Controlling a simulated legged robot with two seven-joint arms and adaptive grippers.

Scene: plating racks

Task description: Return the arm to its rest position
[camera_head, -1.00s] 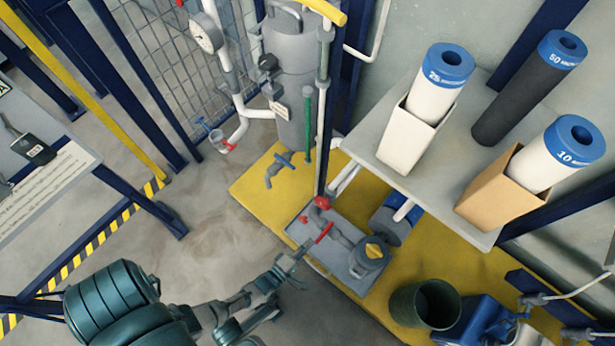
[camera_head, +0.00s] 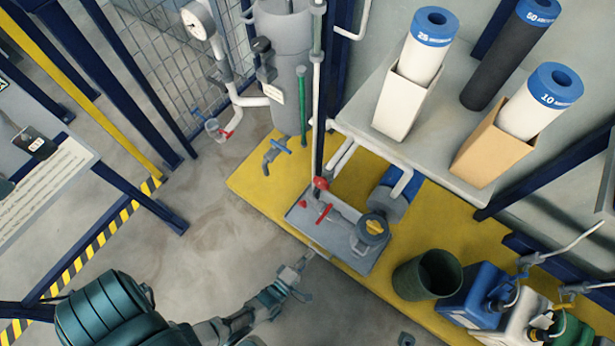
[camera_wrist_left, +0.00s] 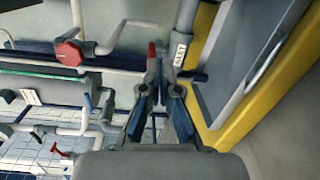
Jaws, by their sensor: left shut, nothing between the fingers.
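My left gripper (camera_head: 304,278) is at the bottom middle of the head view, over the grey floor beside the front edge of the yellow platform (camera_head: 262,187). Its arm comes in from the lower left. In the left wrist view the fingers (camera_wrist_left: 158,90) converge and are shut with nothing between them. The gripper is apart from the grey tray (camera_head: 310,232), which carries a pump and red-handled valve (camera_head: 322,210). A second gripper does not show clearly.
A dark bin (camera_head: 428,275) and a blue canister (camera_head: 470,298) stand on the platform at right. Above is a shelf (camera_head: 400,160) holding rolls in boxes. A grey tank (camera_head: 285,90) stands behind. The floor (camera_head: 200,240) at left is clear.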

